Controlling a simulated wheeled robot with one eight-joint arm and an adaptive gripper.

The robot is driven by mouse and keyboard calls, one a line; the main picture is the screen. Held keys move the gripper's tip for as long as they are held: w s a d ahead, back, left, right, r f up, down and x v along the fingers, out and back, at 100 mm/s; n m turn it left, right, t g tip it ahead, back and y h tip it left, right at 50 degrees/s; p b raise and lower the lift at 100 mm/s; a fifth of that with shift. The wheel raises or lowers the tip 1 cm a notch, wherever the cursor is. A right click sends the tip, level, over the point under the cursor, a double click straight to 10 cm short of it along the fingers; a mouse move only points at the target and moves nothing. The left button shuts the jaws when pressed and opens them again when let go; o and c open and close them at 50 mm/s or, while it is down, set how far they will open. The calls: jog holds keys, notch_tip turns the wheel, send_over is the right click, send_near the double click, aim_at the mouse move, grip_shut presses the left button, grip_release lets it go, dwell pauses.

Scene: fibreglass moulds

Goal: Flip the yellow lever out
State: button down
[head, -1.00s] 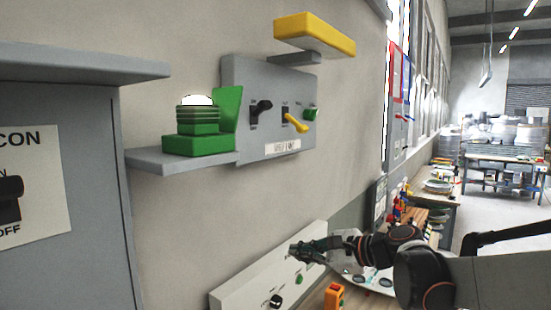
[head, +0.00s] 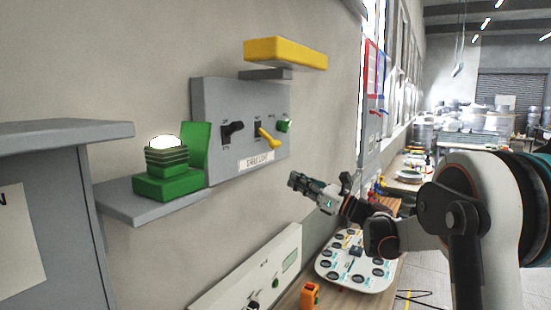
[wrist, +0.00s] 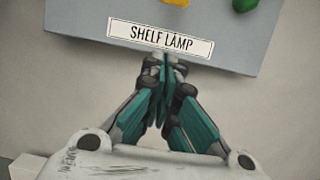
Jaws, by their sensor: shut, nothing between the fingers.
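The yellow lever (head: 268,139) sits on a grey wall panel (head: 222,100), between a black knob and a green button, and it slants down to the right. In the wrist view only a bit of the yellow lever (wrist: 174,3) shows at the top edge, above the label "SHELF LAMP" (wrist: 160,40). My gripper (head: 293,181) is shut and empty, to the lower right of the panel in the head view. In the wrist view the closed fingertips (wrist: 164,58) point up at the label's lower edge. I cannot tell the gap to the panel.
A yellow block (head: 285,53) juts out on a bracket above the panel. A green lamp (head: 167,170) stands on a grey shelf (head: 135,205) to the left. A white wall box (head: 245,275) and a bench with an orange switch (head: 310,295) are below.

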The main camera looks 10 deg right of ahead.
aim_at(268, 138)
jog(key=shift+a, duration=0.1)
jog(key=p+x, duration=0.2)
jog(key=x, duration=0.7)
jog(key=shift+w+a+r, duration=0.15)
jog(key=shift+w+a, duration=0.1)
jog(key=shift+w, duration=0.05)
jog(key=r, duration=0.1)
jog(key=s+d+r+p, duration=0.1)
jog(key=r, duration=0.1)
jog(key=shift+s+d+r, duration=0.1)
jog(key=shift+s+d, duration=0.15)
jog(key=shift+d, duration=0.05)
